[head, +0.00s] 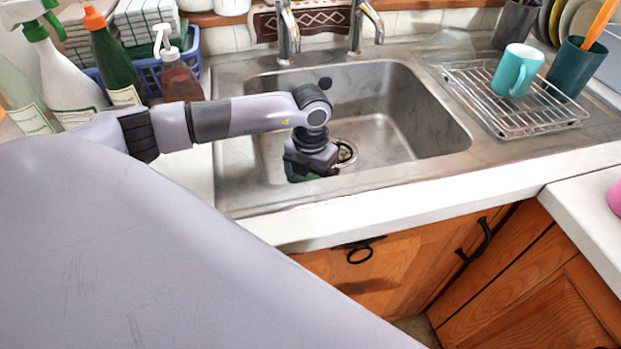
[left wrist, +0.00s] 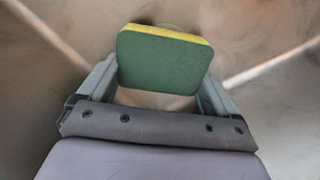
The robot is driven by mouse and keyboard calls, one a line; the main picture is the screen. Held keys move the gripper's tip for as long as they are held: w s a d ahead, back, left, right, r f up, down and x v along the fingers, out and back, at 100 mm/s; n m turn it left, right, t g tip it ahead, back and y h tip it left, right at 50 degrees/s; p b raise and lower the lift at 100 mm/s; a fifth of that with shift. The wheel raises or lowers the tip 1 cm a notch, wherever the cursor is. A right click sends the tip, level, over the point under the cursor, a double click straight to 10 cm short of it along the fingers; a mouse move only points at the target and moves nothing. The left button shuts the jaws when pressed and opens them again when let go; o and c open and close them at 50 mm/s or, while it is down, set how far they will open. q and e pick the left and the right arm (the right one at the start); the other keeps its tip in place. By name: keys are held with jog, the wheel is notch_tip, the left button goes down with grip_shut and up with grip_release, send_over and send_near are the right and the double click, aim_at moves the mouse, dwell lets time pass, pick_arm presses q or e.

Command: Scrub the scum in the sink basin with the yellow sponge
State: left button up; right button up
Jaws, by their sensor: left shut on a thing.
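The steel sink basin (head: 432,130) is sunk into the counter, with a round drain (head: 346,151) in its floor. My left arm reaches in from the left, and its gripper (head: 308,172) points down inside the basin near the drain. In the left wrist view my left gripper (left wrist: 158,95) is shut on the sponge (left wrist: 165,65), which shows a green face and a yellow edge. Only a sliver of the sponge shows in the head view. I cannot tell whether it touches the basin floor. Faint dark smudges show on the basin surface (left wrist: 268,35). My right gripper is not in view.
A wire rack (head: 515,112) with a teal mug (head: 517,70) stands right of the basin. Two taps (head: 288,35) rise behind it. Several bottles, including a soap pump bottle (head: 181,80), and a blue basket (head: 150,72) stand at the left. The front counter edge (head: 400,205) is clear.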

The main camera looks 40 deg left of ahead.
pick_arm(q)
jog(key=shift+f+b, duration=0.5)
jog(key=shift+f, duration=0.15)
jog(key=shift+w+d, duration=0.1)
